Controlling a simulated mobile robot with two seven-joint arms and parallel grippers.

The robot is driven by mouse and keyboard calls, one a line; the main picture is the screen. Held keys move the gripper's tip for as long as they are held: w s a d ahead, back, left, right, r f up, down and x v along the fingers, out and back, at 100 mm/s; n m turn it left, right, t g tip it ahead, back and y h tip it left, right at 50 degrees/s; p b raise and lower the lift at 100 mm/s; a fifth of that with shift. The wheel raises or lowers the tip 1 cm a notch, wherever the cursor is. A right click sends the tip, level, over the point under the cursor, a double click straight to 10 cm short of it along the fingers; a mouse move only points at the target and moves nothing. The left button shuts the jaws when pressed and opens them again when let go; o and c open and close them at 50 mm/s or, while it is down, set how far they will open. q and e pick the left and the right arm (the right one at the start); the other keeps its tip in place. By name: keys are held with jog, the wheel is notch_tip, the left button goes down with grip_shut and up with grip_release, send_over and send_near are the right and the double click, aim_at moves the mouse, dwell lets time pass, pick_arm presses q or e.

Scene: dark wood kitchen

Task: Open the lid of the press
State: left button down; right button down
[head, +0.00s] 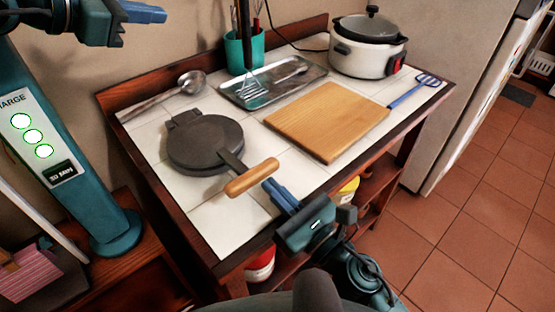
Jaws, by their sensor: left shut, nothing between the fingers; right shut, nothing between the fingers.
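The press (204,142) is a dark grey round plate with a hinge block at its back left. It lies on the left part of the white tiled tabletop, and its lid is down flat. Its wooden handle (250,178) points to the front right. My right gripper (269,185) is shut and empty, with its blue fingertips right beside the handle's front end. I cannot tell whether they touch it. My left gripper (160,14) is shut and empty at the upper left, well away from the press.
A ladle (190,84), a metal tray (273,85), a teal utensil cup (242,48) and a white cooker (367,54) stand behind. A wooden cutting board (328,120) lies right of the press, with a blue spatula (407,94) beyond it. Bare tiles lie left and front.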

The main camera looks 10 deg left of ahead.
jog(key=shift+d+r, duration=0.1)
jog(key=shift+r, duration=0.2)
pick_arm(q)
jog(key=c, duration=2.2)
grip_release()
jog(key=c, duration=1.2)
grip_release()
jog(key=shift+c, duration=0.2)
